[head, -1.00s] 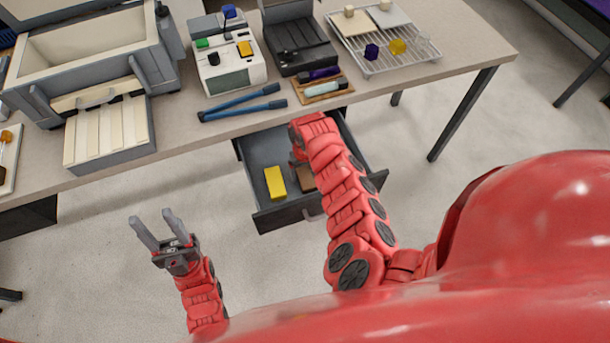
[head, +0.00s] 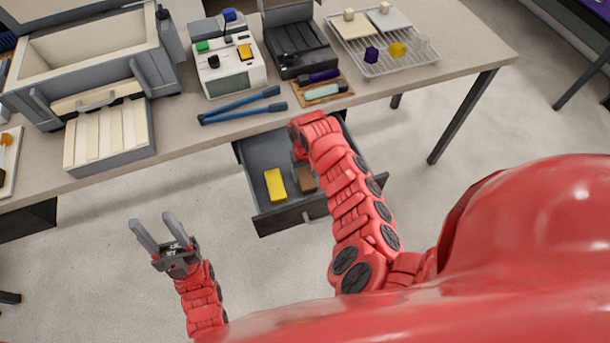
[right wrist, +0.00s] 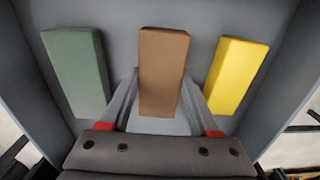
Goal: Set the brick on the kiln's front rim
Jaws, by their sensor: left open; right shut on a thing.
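A brown brick (head: 307,181) is at the drawer in the head view, partly covered by my right arm. In the right wrist view the brown brick (right wrist: 163,60) is between the two fingers of my right gripper (right wrist: 161,85), which is shut on it. Whether it touches the drawer floor I cannot tell. The grey kiln (head: 90,52) stands on the bench at the left, with its pale chamber open upward. A cream strip with a handle (head: 98,101) runs along its front. My left gripper (head: 153,223) is open and empty, over the floor in front of the bench.
The open drawer (head: 263,222) also holds a yellow bar (head: 275,186) and a green bar (right wrist: 76,72). A cream-slatted panel (head: 110,137) lies before the kiln. Blue-handled tongs (head: 240,106) and a white device (head: 228,75) stand to its right.

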